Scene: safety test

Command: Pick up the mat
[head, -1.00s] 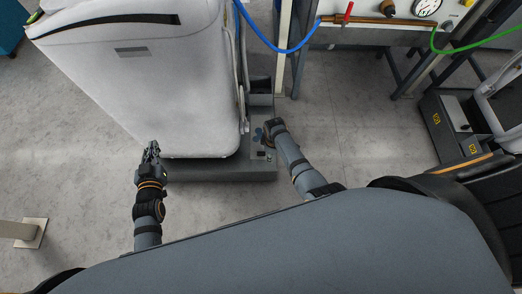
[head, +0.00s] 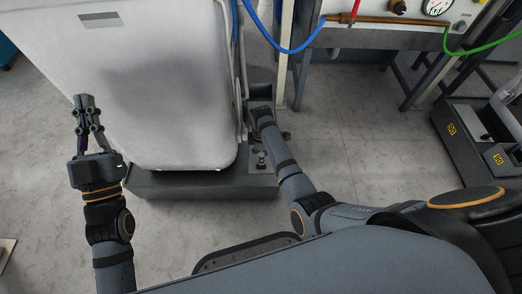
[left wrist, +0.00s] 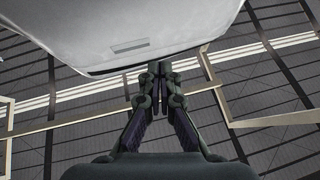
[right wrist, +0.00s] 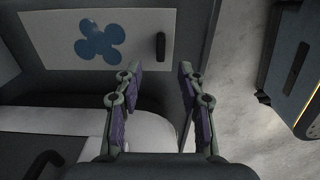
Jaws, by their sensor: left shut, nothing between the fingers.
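I cannot make out anything that is clearly a mat. A large pale, smooth-sided object (head: 150,70) stands on a dark grey base (head: 205,183) in the head view. It also fills the top of the left wrist view (left wrist: 130,25). My left gripper (head: 84,100) appears in front of its left part, its fingers shut and empty; I cannot tell whether they touch it. In the left wrist view the fingertips (left wrist: 160,70) are together. My right gripper (right wrist: 157,70) is open and empty in the right wrist view. In the head view its fingers are not clearly seen.
A pale panel (right wrist: 60,48) with a blue four-lobed shape (right wrist: 100,41) and a dark handle (right wrist: 160,47) faces my right gripper. A bench with a copper pipe (head: 365,20), a blue hose (head: 285,48) and a gauge (head: 437,6) stands at upper right. Bare floor (head: 350,140) lies below it.

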